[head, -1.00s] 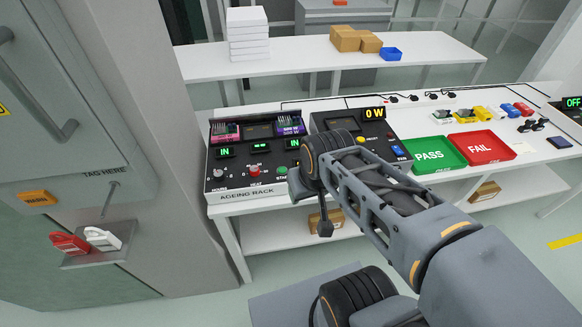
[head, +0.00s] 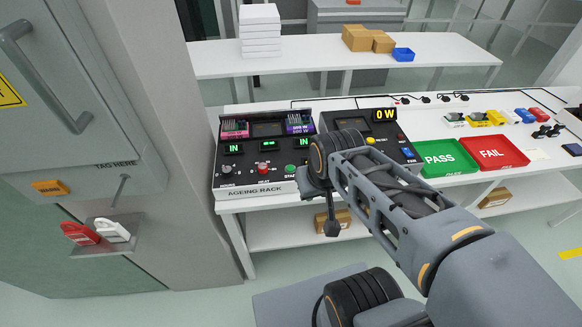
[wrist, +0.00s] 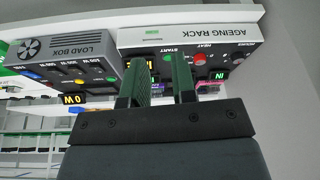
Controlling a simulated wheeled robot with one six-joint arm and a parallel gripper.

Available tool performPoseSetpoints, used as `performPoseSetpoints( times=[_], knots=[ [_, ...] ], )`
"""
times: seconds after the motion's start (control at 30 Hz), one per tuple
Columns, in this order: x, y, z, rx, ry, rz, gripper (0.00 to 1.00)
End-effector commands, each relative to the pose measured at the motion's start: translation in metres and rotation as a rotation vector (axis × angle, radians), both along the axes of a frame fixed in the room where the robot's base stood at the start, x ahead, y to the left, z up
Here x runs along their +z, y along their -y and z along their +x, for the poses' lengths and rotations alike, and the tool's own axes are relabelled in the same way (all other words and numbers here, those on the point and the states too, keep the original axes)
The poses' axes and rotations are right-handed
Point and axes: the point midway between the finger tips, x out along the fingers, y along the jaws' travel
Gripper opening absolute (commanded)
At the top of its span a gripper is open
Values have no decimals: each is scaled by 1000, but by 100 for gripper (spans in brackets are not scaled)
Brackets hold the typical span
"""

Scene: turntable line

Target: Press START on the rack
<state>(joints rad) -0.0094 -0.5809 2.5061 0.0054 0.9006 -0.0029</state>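The ageing rack (head: 258,189) is a black-topped box on the white bench in the head view. Its green START button (head: 291,169) is at the right of the front row, beside the red HEAT button (head: 263,168) and a dark knob (head: 227,169). In the wrist view the rack (wrist: 205,38) appears upside down. My gripper (wrist: 160,60) shows there as two green-faced fingers with a gap between them, open and empty. The START label lies by the right fingertip, and the finger partly hides the button area. Contact cannot be told. In the head view my arm hides the fingers.
The load box (head: 374,142), reading 0 W, stands right of the rack. Green PASS (head: 446,157) and red FAIL (head: 497,151) trays lie further right. A grey cabinet with red and white padlocks (head: 82,233) stands close on the left.

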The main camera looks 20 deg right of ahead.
Motion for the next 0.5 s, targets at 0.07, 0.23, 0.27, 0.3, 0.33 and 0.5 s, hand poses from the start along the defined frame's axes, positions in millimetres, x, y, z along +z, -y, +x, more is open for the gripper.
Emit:
performPoseSetpoints(
  times=[0.07,0.23,0.27,0.3,0.33,0.5],
  knots=[
    [0,0,0,0,0,0,17],
    [0,0,0,0,0,0,1],
    [0,0,0,0,0,0,0],
    [0,0,0,0,0,0,0],
    [0,0,0,0,0,0,0],
    [0,0,0,0,0,0,0]
  ],
)
